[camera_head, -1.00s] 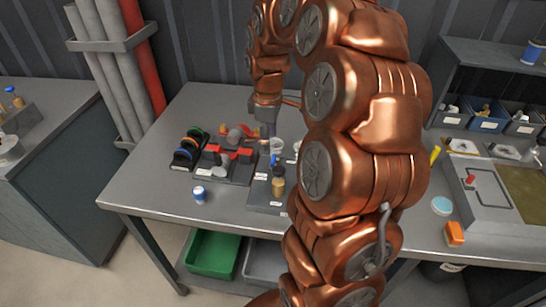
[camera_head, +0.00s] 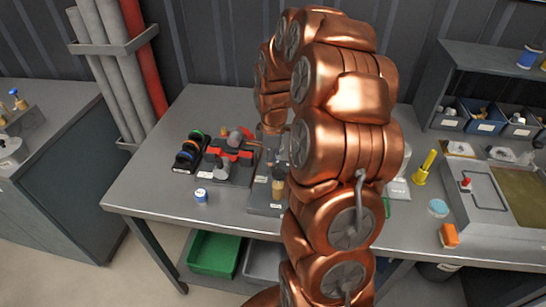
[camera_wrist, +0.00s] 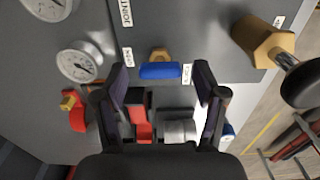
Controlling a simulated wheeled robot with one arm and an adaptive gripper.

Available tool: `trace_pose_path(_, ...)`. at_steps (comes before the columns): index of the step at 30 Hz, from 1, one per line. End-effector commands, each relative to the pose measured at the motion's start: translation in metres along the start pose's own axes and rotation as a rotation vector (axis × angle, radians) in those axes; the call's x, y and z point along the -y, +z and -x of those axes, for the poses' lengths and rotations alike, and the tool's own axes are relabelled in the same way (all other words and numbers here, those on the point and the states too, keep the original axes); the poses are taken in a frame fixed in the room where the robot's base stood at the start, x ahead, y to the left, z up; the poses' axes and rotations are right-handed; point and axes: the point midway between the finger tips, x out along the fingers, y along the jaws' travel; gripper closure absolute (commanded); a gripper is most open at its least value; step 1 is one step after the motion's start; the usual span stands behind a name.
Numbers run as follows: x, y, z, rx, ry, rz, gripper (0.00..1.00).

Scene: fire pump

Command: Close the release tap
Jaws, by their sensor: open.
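The likely release tap, a small brass tap with a blue lever (camera_wrist: 160,70), sits on the grey panel (camera_wrist: 205,45) in the wrist view. Its lever lies crosswise in that picture. Small labels stand around it, too blurred to read surely. My gripper (camera_wrist: 161,79) is open, with one dark finger to each side of the blue lever and nothing held. I cannot tell whether the fingers touch it. In the head view my copper arm reaches over the bench to the panel (camera_head: 262,198), hiding the tap and most of the gripper.
A brass fitting with a black knob (camera_wrist: 262,42) stands right of the tap; two round gauges (camera_wrist: 79,66) are to the left. Red and black clamps (camera_head: 232,155), several coloured rings (camera_head: 187,151) and a blue-white can (camera_head: 201,196) stand on the bench.

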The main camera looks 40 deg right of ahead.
Motion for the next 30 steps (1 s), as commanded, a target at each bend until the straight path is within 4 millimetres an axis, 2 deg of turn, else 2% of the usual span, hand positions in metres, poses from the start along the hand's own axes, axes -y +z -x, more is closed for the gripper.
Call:
trace_pose_path(8, -0.0001, 0.0, -0.0008, 0.0, 0.001, 0.0, 0.3)
trace_pose_path(25, -0.0001, -0.0001, -0.0005, 0.0, 0.001, 0.0, 0.89)
trace_pose_path(30, -0.0001, -0.0001, -0.0012, 0.0, 0.001, -0.008, 0.89)
